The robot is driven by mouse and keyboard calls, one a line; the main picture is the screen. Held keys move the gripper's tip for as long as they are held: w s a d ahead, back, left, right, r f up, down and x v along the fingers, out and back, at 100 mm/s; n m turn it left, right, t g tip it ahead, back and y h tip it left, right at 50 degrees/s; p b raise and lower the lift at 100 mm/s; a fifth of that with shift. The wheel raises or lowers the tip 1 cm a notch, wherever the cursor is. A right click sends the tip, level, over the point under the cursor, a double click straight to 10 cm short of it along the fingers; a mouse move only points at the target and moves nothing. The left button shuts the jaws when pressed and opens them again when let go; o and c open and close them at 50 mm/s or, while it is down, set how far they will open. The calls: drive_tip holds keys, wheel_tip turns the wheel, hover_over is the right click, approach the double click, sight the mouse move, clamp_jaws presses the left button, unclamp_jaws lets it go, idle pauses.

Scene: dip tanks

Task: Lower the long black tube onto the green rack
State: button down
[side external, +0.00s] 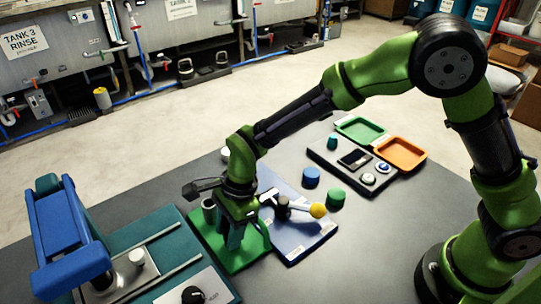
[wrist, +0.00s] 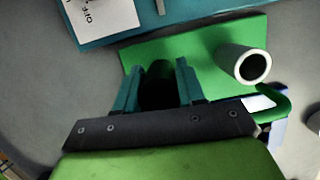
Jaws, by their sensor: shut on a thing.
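My gripper (side external: 235,228) points down over the green rack (side external: 209,244). In the wrist view my gripper (wrist: 157,88) has its two teal fingers on either side of the long black tube (wrist: 158,86). The tube appears dark and end-on there; in the side view the fingers mostly hide it. I cannot tell whether its lower end touches the rack. The rack also shows in the wrist view (wrist: 203,42), with a pale grey hollow tube (wrist: 243,65) standing on it beside my gripper. That grey tube is left of my fingers in the side view (side external: 208,209).
A blue board (side external: 300,241) with a yellow-knobbed lever (side external: 317,210) lies close on the right. A teal station with a blue clamp (side external: 65,232) stands left. Blue (side external: 311,177) and green (side external: 336,197) cylinders and a dark panel (side external: 330,157) sit behind.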

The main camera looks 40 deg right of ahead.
drive_tip(key=shift+f, duration=0.3)
idle(0.5)
drive_tip(key=shift+c, duration=0.6)
unclamp_jaws()
drive_tip(key=shift+r, duration=4)
drive_tip(key=a+r, duration=0.4)
drive_tip(key=r, duration=0.3)
drive_tip(key=shift+a, duration=0.25)
